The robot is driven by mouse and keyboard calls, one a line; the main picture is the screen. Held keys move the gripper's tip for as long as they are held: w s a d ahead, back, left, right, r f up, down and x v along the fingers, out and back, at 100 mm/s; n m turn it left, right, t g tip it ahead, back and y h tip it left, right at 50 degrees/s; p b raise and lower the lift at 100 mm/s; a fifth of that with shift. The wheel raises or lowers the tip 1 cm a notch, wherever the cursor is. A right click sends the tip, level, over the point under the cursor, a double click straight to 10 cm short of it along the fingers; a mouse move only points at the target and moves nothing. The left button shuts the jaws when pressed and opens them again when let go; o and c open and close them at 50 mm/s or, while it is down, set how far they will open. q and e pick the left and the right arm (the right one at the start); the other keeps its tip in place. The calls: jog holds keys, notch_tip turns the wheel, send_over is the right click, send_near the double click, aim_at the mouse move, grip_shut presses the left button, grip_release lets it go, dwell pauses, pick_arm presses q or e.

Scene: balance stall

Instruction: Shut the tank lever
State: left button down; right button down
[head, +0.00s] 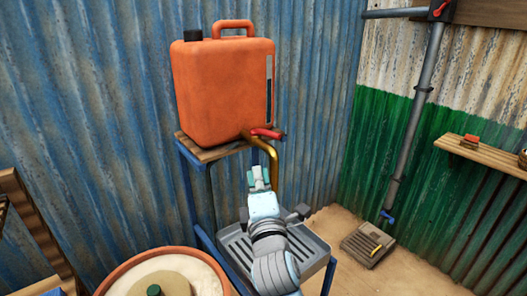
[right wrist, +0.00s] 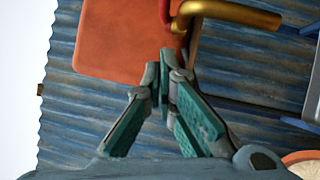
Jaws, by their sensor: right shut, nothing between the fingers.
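The orange tank (head: 222,92) stands on a wooden shelf against the blue corrugated wall. Its red lever (head: 266,133) lies nearly level above the bent brass spout (head: 272,158) at the tank's lower right. My right gripper (head: 258,176) is shut and empty, just below the lever and beside the spout. In the right wrist view, the closed fingertips (right wrist: 168,60) point toward the red lever (right wrist: 164,10) and the brass spout (right wrist: 235,14), over the orange tank (right wrist: 115,40). Whether the fingers touch the lever or spout I cannot tell. My left gripper is out of view.
A grey slatted tray (head: 235,246) on a blue frame sits under the spout, partly hidden by my right arm. A round orange-rimmed tub (head: 112,280) stands at the front left. A grey pipe (head: 415,120) with a blue tap (head: 387,217) runs down the right wall.

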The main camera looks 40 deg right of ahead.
send_near(261, 133)
jog(key=w+a, duration=0.1)
jog(key=w, duration=0.2)
jog(key=shift+w+d+r, duration=0.2)
jog(key=shift+d, duration=0.3)
jog(key=shift+w+d+r, duration=0.15)
jog(key=shift+w+d, duration=0.1)
jog(key=shift+d, duration=0.85)
jog(key=shift+w, duration=0.1)
